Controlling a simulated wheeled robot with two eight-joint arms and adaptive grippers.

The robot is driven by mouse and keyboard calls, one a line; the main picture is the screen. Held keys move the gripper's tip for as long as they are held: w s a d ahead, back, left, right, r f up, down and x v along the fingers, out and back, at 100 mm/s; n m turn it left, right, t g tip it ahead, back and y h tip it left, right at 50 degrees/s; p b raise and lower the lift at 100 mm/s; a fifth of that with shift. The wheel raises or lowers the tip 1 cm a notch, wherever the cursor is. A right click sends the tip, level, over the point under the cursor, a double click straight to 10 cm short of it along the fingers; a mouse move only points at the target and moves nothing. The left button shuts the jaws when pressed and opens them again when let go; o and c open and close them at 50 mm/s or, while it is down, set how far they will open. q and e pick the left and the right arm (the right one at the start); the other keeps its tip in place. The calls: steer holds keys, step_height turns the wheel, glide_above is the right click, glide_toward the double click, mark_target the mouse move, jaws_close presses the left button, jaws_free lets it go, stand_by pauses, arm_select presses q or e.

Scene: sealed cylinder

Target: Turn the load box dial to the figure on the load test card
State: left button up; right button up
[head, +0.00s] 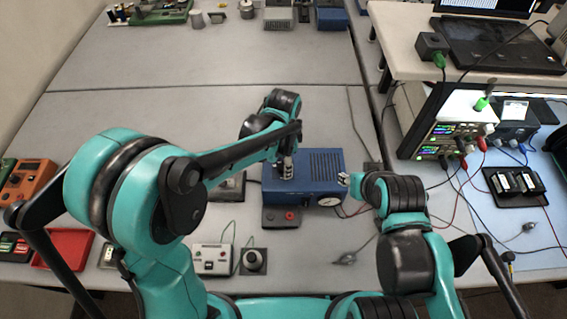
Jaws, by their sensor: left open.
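A blue vented box (318,162), which looks like the load box, stands at the middle of the bench. A round white gauge (330,201) shows at its front right. My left gripper (286,172) is open and points down over the left part of the box. The arm hides part of the box, and I cannot tell whether the fingers touch it. No dial figure is readable. My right gripper (344,180) is small and partly hidden by its wrist, at the box's right edge. I cannot make out a load test card for certain.
A dark pad with a red button (290,215) lies in front of the box. A white switch box (212,259) and a black knob unit (253,261) stand nearer. A red tray (64,249) is at left. Instruments (450,135) and cables crowd the right.

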arm_select(q)
steer(key=shift+c, duration=0.4)
jaws_close()
steer(key=shift+n, duration=0.3)
steer(key=n, duration=0.3)
steer(key=shift+b, duration=0.4)
steer(key=n, duration=0.4)
steer(key=shift+b, duration=0.3)
steer(key=n, duration=0.4)
steer(key=shift+n+b, duration=0.35)
steer(key=shift+n, duration=1.55)
steer(key=shift+w+n, duration=0.1)
steer(key=shift+n, duration=0.2)
